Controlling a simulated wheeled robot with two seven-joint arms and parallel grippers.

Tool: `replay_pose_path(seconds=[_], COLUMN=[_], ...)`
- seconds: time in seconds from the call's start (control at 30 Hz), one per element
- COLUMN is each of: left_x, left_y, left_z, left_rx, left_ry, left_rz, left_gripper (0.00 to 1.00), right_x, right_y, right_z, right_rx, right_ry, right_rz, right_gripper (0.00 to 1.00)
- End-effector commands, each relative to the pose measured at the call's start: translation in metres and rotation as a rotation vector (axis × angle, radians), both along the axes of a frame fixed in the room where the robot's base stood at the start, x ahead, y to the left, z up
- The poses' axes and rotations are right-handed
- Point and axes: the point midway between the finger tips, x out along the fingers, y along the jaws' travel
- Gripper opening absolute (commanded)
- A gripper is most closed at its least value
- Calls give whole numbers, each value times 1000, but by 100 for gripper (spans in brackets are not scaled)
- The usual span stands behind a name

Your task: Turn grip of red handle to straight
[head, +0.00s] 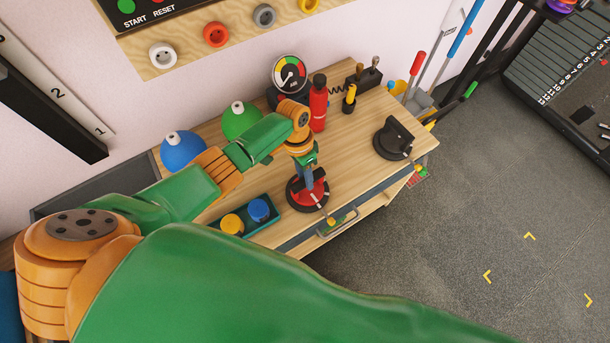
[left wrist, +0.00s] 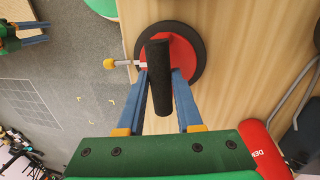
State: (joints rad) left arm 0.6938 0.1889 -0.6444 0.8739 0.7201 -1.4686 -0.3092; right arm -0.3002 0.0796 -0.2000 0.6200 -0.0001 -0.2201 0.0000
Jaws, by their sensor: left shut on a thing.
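The red handle (head: 316,184) is a red disc in a black ring near the table's front edge. In the left wrist view its red face (left wrist: 184,52) shows around a black bar grip (left wrist: 158,80), which runs roughly up and down the picture. A small lever with a yellow knob (left wrist: 109,64) sticks out to the left. My left gripper (head: 307,180) comes down over the handle. Its blue fingers (left wrist: 160,84) are on both sides of the black grip, shut on it. My right gripper (left wrist: 36,32) shows small at the upper left of the left wrist view; its opening is unclear.
A red bottle (head: 318,104), a gauge (head: 289,73), a green flask (head: 239,121) and a blue flask (head: 183,151) stand behind. A tray with yellow (head: 231,224) and blue (head: 259,210) knobs lies left. A black fixture (head: 393,139) stands right, with bare wood between.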

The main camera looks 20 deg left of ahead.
Motion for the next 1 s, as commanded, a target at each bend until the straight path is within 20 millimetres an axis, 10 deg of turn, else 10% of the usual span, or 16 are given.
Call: replay_pose_path(seconds=[0.3, 0.33, 0.43, 0.73, 1.0], left_x=[0, 0, 0, 1, 7], left_y=[0, 0, 0, 1, 9], left_z=[0, 0, 0, 4, 57], left_rx=[0, 0, 0, 0, 0], left_ry=[0, 1, 1, 0, -2], left_rz=[-2, -1, -1, 0, -1], left_gripper=[0, 43, 64, 64, 64], right_x=[0, 0, 0, 0, 0], right_y=[0, 0, 0, 0, 0], right_z=[0, 0, 0, 2, 16], right_rx=[0, 0, 0, 0, 0], right_ry=[0, 0, 0, 0, 0], right_rz=[0, 0, 0, 0, 0], right_gripper=[50, 50, 50, 50, 50])
